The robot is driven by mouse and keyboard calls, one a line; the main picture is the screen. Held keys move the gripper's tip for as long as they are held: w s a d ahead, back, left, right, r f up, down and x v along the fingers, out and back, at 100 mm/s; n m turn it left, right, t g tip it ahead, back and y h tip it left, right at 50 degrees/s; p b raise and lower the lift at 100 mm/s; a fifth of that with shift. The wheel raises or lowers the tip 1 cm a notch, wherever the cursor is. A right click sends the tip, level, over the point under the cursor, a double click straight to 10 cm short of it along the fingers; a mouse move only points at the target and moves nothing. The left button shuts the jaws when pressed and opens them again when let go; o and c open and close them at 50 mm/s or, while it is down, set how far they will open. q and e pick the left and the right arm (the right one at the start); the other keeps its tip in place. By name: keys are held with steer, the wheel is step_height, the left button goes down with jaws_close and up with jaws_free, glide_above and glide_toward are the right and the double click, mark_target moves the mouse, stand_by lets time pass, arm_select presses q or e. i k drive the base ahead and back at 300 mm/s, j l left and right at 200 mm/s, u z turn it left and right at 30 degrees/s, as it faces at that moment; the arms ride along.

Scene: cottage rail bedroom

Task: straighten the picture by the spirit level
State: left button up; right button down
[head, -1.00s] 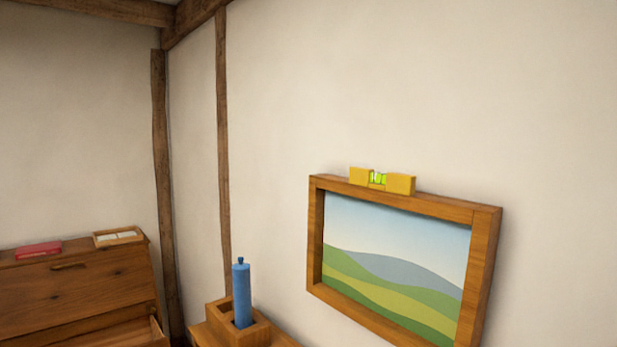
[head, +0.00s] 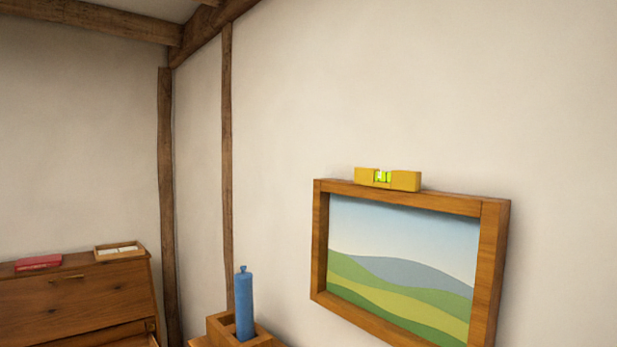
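The picture (head: 402,255) is a landscape of green hills and pale sky in a wooden frame (head: 495,262), hanging on the cream wall at the right. I see it at an angle, and its top edge slopes down to the right in the view; I cannot tell how much of that is real tilt. A yellow spirit level (head: 404,181) with a bright green vial (head: 382,177) rests on the frame's top edge, left of its middle. The bubble is too small to read surely. Neither of my grippers is in view.
A blue bottle (head: 245,305) stands in a wooden box (head: 219,328) below and left of the picture. A wooden dresser (head: 70,300) at the left bears a red book (head: 38,262) and a small tray (head: 139,247). The wall around the picture is bare.

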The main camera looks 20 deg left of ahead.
mark_target(424, 268)
steer(key=i+j+u, duration=0.15)
steer(key=j+u, duration=0.25)
steer(key=i+j+u, duration=0.2)
steer(key=u, duration=0.2)
steer(key=i+j+u, duration=0.35)
steer(key=k, duration=0.1)
